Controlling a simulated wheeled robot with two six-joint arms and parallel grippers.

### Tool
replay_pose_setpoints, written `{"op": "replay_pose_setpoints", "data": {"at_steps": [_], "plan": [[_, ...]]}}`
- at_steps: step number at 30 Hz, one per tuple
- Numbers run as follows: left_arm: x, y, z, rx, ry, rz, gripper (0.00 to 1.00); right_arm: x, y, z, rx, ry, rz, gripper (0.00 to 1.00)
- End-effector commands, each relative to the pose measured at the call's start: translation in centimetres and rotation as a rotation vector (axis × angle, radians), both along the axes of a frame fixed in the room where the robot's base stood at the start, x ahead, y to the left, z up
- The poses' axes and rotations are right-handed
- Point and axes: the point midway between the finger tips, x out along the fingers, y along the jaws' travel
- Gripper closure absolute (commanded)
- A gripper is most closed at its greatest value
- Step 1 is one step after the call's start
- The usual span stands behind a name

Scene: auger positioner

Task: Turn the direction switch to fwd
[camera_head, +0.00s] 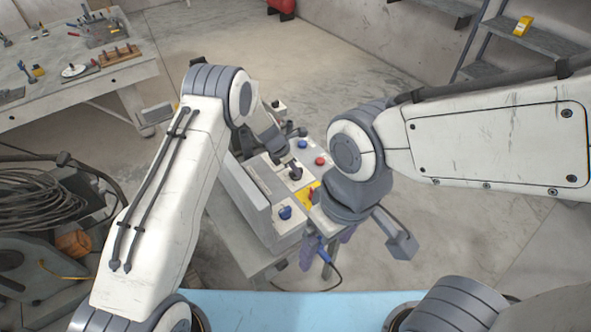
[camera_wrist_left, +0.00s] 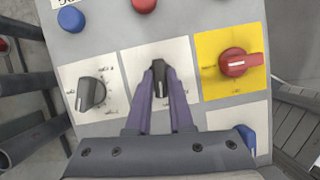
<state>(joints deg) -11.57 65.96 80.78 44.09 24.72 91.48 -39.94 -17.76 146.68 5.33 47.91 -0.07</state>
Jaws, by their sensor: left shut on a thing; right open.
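The grey control panel (camera_head: 262,205) stands in the middle of the head view. My left gripper (camera_wrist_left: 160,82) has its two purple fingers on either side of a black rotary knob (camera_wrist_left: 160,70) on a white plate, shut on it. The knob's pointer lies roughly along the fingers. A second black knob (camera_wrist_left: 92,93) sits on a white plate to the left, tilted. The labels are too blurred to tell which is the direction switch. My right gripper (camera_head: 328,248) is open and apart from the panel's controls, at its near right side; its arm hides part of the panel.
A red switch (camera_wrist_left: 238,63) on a yellow plate is right of the held knob. A blue knob (camera_head: 285,212), blue button (camera_head: 302,144) and red button (camera_head: 320,160) are also on the panel. A workbench (camera_head: 75,75) stands at the far left, coiled cable (camera_head: 40,205) below it.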

Motion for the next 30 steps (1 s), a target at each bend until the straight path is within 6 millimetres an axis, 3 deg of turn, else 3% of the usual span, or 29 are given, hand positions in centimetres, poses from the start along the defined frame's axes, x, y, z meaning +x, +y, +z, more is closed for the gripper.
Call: {"op": "replay_pose_setpoints", "data": {"at_steps": [18,30], "plan": [[0.7,0.2,-0.1,0.001,-0.011,-0.489,1.0,0.0,0.0,-5.0,0.0,0.0,-0.003,0.09],[0.8,0.2,0.2,0.002,-0.012,-0.654,1.0,0.0,0.0,-6.4,0.0,0.0,-0.002,0.09]]}}
